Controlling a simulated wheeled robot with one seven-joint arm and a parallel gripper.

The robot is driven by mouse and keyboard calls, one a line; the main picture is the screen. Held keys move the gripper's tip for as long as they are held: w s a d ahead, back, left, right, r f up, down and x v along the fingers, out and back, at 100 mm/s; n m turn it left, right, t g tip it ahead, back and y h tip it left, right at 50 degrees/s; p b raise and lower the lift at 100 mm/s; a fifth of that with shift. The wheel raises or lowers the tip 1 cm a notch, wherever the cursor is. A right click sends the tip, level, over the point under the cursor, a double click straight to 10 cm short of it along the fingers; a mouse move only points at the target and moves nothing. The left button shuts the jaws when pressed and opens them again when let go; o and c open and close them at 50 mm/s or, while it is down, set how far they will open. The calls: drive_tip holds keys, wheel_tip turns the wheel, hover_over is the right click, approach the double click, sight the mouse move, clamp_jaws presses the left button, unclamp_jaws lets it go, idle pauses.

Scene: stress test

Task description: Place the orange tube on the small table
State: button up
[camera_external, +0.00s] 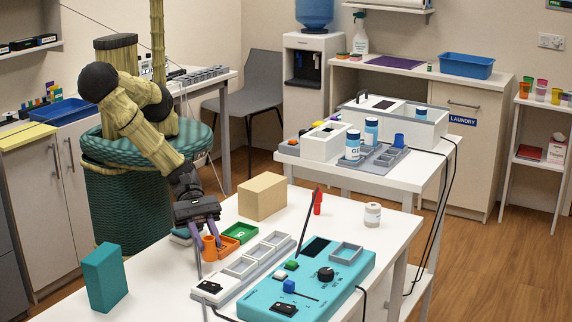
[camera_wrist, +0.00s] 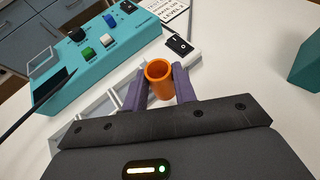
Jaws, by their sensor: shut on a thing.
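The orange tube (camera_external: 209,249) is a short hollow cylinder, upright at the near white table (camera_external: 160,285). My gripper (camera_external: 207,238) is shut on it, with a purple finger on either side. In the wrist view, the tube (camera_wrist: 159,71) shows its open top between the fingers (camera_wrist: 160,88). Whether its bottom touches the tabletop is hard to tell. A smaller white table (camera_external: 437,160) stands behind to the right, and a narrow white side table (camera_external: 520,106) stands at the far right. I cannot tell which one is the small table.
Close to the tube are green and orange trays (camera_external: 240,231), a grey-white compartment strip (camera_external: 240,265) and a teal control box (camera_external: 325,262). A cardboard box (camera_external: 262,196) and teal block (camera_external: 104,278) stand nearby. Bottles and white cases crowd the smaller table behind.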

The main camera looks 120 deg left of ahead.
sight(208, 253)
drive_tip(key=shift+f, duration=0.1)
drive_tip(key=shift+f, duration=1.95)
drive_tip(key=shift+f, duration=0.15)
drive_tip(key=o, duration=0.9)
drive_tip(key=shift+o, duration=0.2)
